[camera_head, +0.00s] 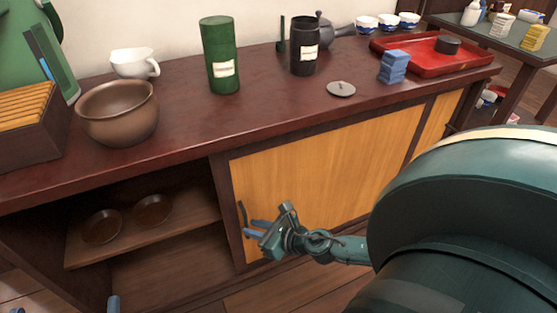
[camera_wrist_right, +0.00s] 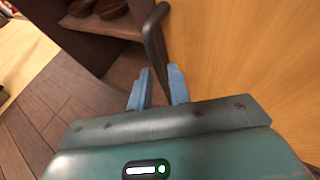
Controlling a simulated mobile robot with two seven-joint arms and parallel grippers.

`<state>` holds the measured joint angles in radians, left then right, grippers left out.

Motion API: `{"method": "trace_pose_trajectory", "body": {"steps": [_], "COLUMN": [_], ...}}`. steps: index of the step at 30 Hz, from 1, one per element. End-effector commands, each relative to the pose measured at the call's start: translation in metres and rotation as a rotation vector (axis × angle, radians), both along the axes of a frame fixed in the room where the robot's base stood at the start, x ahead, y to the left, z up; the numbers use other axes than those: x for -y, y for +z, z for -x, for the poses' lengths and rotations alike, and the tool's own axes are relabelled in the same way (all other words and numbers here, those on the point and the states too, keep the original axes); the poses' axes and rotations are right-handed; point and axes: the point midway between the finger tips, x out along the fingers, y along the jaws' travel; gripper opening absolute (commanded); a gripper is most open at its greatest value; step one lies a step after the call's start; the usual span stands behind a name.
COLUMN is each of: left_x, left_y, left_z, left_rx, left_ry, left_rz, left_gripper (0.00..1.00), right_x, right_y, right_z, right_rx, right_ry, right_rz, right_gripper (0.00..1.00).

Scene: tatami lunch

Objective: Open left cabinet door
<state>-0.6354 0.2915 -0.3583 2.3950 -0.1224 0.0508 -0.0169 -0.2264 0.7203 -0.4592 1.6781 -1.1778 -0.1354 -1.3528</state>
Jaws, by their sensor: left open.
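The left cabinet door (camera_head: 320,165) is a light wooden panel in a dark frame, and it looks shut. Its dark curved handle (camera_head: 242,215) is near the door's left edge. My right gripper (camera_head: 257,229) is at the handle's lower part, with its blue fingers apart. In the right wrist view, the handle (camera_wrist_right: 152,40) rises beyond the right gripper (camera_wrist_right: 160,80), and its lower end shows between the fingers; I cannot tell whether they touch. Of my left gripper, only a blue fingertip (camera_head: 113,304) shows at the bottom edge.
Left of the door is an open compartment with a shelf (camera_head: 190,215) holding brown dishes (camera_head: 101,227). The countertop (camera_head: 270,104) bears a brown pot (camera_head: 118,113), a green canister (camera_head: 220,55) and a red tray (camera_head: 462,62). My large arm link covers the lower right.

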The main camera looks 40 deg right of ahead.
Motion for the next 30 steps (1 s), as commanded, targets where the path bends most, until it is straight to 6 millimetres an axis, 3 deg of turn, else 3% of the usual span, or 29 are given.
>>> {"method": "trace_pose_trajectory", "body": {"steps": [6, 15, 30], "left_x": [0.000, 0.000, 0.002], "left_y": [-0.004, -0.009, 0.002], "left_z": [0.000, 0.000, -0.001], "left_rx": [-0.004, -0.015, 0.005], "left_ry": [0.002, -0.003, -0.011], "left_rz": [0.000, 0.021, 0.036], "left_gripper": [0.96, 0.96, 0.96], "right_x": [0.013, 0.024, 0.029], "right_y": [0.015, 0.031, 0.038], "right_z": [0.040, 0.076, 0.086], "right_rx": [-0.004, -0.001, 0.001], "right_ry": [0.000, -0.002, -0.002], "right_rz": [0.000, -0.001, 0.000], "right_gripper": [0.19, 0.19, 0.19]}}
